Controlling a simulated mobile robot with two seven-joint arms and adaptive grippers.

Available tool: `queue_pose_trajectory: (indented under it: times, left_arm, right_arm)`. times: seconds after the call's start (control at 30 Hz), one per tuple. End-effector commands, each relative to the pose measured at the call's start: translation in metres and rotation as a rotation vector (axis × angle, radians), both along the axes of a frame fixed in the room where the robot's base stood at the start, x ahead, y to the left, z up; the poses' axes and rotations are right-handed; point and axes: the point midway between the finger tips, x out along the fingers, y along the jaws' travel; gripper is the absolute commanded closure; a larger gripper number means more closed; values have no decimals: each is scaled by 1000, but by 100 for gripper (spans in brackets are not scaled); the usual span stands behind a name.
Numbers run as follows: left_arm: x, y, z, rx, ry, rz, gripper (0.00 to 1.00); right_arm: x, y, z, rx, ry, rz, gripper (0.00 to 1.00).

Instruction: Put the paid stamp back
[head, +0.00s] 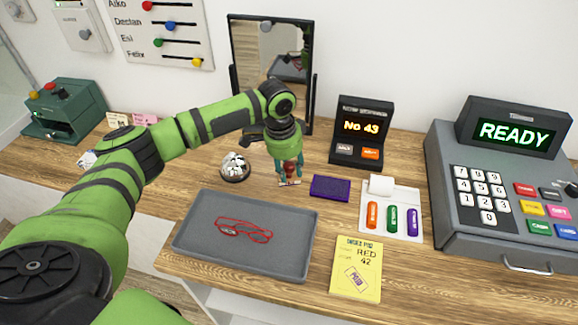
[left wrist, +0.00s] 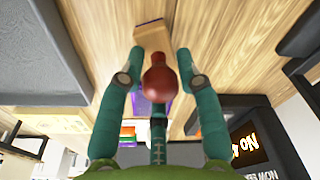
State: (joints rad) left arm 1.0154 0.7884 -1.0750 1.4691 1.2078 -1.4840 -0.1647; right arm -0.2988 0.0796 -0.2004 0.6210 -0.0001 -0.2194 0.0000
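The stamp stands on the wooden counter beneath my left gripper (head: 288,176); its base (head: 289,183) just shows in the head view. In the left wrist view the stamp has a round red knob (left wrist: 159,83) and a pale wooden base (left wrist: 151,38). The teal fingers of my left gripper (left wrist: 160,58) stand open around the knob, with a gap at the left and right sides. Whether the lower finger touches it I cannot tell. A purple ink pad (head: 330,188) lies just right of the gripper. A yellow pad (head: 346,280) bears a purple stamp mark. My right gripper is not in view.
A grey tray (head: 193,245) with red glasses (head: 243,231) lies in front. A number display (head: 360,128), a white holder (head: 402,195) with coloured pieces and a register (head: 448,215) stand right.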

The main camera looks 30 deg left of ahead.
Motion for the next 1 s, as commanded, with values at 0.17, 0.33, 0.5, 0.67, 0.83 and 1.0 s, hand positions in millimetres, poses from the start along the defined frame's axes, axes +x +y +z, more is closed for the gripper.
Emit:
queue_pose_trajectory:
  times: [0.17, 0.33, 0.5, 0.67, 0.83, 1.0]
  left_arm:
    - [0, 0, 0, 0, 0, 0, 48]
    - [0, 0, 1, 0, 0, 0, 48]
    - [0, 1, 14, -1, -2, 1, 48]
    - [-3, 4, 46, -1, -6, 0, 48]
    - [-6, 7, 82, -1, -5, 0, 48]
    - [-9, 9, 109, -1, -3, 1, 48]
  right_arm:
    - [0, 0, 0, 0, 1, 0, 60]
    - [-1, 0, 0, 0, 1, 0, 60]
    - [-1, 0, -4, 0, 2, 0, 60]
    - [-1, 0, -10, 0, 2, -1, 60]
    - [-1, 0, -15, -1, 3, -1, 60]
    - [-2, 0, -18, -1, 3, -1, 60]
